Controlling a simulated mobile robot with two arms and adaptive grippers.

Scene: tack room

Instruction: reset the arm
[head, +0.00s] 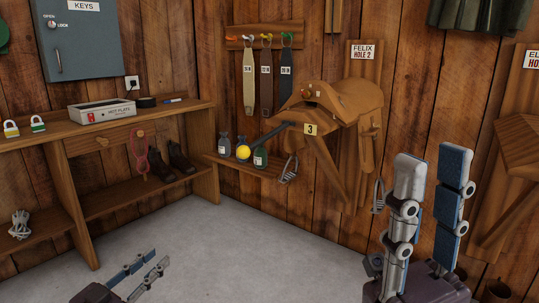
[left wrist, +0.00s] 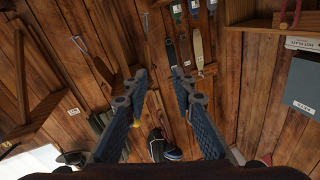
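My left gripper (head: 160,258) is low at the bottom left of the head view, above the grey floor. Its two fingers are apart with nothing between them. In the left wrist view the same gripper (left wrist: 160,76) shows its fingers leaning towards each other, with a clear gap at the tips. My right gripper (head: 433,156) stands upright at the lower right of the head view. Its fingers point up, apart and empty, in front of the wooden wall. Most of both arms is out of view.
A wooden bench (head: 155,119) on the left carries a white hot-plate box (head: 102,113) and padlocks; boots (head: 181,158) stand on its shelf. A saddle (head: 345,100) hangs on the wall rack. A low shelf (head: 262,170) holds bottles. The floor (head: 240,250) between is clear.

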